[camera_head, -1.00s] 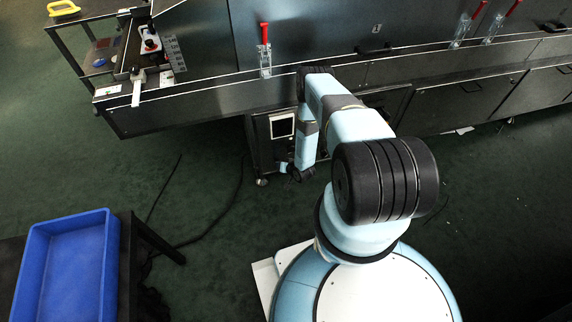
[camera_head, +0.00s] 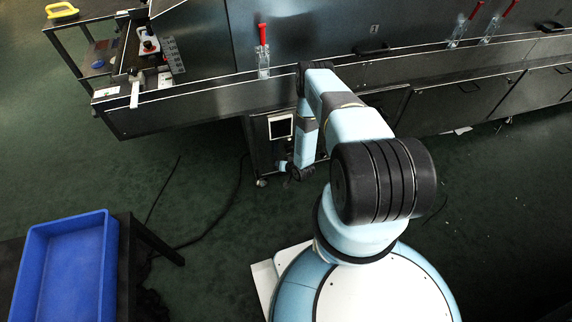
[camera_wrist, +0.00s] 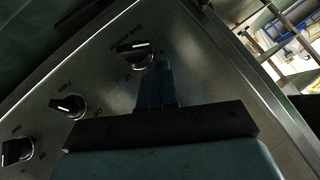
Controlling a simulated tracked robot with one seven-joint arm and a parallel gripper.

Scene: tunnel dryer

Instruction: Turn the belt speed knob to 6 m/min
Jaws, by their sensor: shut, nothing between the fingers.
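In the wrist view a sloped metal panel (camera_wrist: 200,75) carries several black knobs with white pointer marks. The topmost knob (camera_wrist: 133,48) has small lettering above it that is too blurred to read surely. My gripper (camera_wrist: 163,66) is shut and empty, its narrow fingertips just right of and below this knob. I cannot tell whether they touch it. Another knob (camera_wrist: 68,105) sits lower left, with a further knob (camera_wrist: 16,152) at the left edge. In the head view my arm reaches down beside a dark wheeled cabinet (camera_head: 262,150); my fingers are not clear there.
A long metal machine (camera_head: 200,105) with a conveyor runs across the back. A blue bin (camera_head: 70,265) sits on a table at lower left. Cables lie on the green floor.

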